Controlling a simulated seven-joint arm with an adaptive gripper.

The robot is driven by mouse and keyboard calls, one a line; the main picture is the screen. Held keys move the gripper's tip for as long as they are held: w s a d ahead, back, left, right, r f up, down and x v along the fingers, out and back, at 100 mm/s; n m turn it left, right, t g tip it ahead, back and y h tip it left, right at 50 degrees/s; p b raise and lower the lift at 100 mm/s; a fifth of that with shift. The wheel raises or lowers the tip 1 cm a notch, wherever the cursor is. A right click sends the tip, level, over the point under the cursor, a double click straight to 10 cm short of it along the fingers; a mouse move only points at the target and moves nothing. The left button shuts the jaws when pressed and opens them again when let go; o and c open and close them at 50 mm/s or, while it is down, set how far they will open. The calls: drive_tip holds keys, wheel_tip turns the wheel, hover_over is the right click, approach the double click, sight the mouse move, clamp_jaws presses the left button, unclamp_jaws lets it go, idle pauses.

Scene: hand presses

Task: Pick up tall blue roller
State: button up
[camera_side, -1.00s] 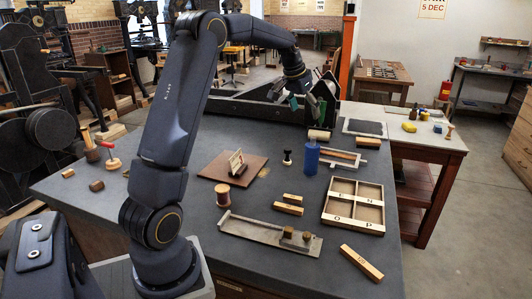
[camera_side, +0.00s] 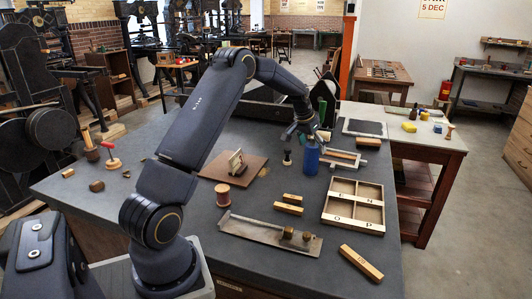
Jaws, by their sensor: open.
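The tall blue roller (camera_side: 310,158), a blue cylinder, stands upright on the dark grey table (camera_side: 190,272), left of the compartment tray. My gripper (camera_side: 304,137) is at the roller's top, coming from above and behind, with its fingers pointing down. The fingers are small and partly overlap the roller's top in this view. The jaws are open, and I cannot tell whether they touch the roller.
A small black-handled stamp (camera_side: 287,158) is just left. Wooden blocks (camera_side: 289,208) and a metal galley (camera_side: 260,233) lie in front.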

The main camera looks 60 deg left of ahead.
drive_tip(key=shift+w+f, duration=0.2)
drive_tip(key=shift+f, duration=0.35)
drive_tip(key=shift+a, duration=0.1)
drive_tip(key=shift+r, duration=0.1)
clamp_jaws()
